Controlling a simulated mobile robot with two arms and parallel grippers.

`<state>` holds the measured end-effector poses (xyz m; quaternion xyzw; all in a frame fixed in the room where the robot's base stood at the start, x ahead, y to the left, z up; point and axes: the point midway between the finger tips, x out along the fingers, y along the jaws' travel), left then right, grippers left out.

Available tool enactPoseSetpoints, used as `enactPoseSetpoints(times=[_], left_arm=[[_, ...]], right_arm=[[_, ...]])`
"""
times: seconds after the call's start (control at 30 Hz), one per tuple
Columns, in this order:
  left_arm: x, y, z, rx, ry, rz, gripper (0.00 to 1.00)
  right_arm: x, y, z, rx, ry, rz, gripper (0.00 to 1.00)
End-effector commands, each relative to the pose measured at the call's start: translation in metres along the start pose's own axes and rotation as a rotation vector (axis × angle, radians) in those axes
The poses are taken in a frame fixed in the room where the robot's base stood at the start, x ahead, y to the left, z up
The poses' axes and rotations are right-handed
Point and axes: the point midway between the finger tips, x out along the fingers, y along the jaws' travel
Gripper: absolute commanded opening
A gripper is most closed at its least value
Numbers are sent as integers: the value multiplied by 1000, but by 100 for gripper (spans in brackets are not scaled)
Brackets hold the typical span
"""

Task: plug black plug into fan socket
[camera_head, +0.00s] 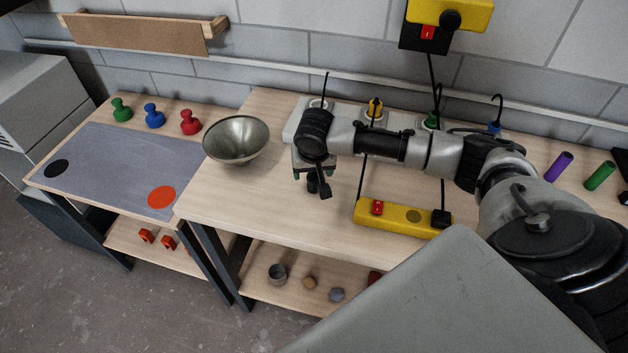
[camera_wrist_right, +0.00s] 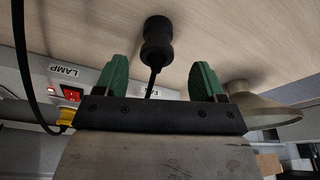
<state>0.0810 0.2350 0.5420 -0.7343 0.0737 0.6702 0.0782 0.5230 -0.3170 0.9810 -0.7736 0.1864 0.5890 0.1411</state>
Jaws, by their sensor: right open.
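The black plug (camera_head: 324,192) is just below my right gripper (camera_head: 311,175) in the head view. In the right wrist view the black plug (camera_wrist_right: 157,42) is beyond the two green fingertips of the right gripper (camera_wrist_right: 159,78), and its cord runs back between them. The fingers are open, with gaps on both sides of the cord. The pale socket strip (camera_head: 294,127) runs along the back of the bench, partly hidden by my right arm. A partly covered label beginning "FA" (camera_wrist_right: 146,91) shows between the fingers; the fan socket itself is not clear. My left gripper is not in view.
A yellow power strip (camera_head: 395,216) with a red switch lies in front of the arm. A metal bowl (camera_head: 236,139) stands to the left. Bench wood between bowl and power strip is mostly clear.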

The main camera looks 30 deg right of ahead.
Motion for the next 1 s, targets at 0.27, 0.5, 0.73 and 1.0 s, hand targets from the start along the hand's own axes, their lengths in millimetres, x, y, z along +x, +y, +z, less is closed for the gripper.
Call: enactPoseSetpoints(times=[0.27,0.5,0.73,1.0], left_arm=[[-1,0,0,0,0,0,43],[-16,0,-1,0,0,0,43],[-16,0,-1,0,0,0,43],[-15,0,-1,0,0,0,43]], right_arm=[[1,0,0,0,0,0,70],[30,4,3,0,-2,1,70],[52,4,4,0,0,-1,70],[52,4,4,-1,1,-1,70]])
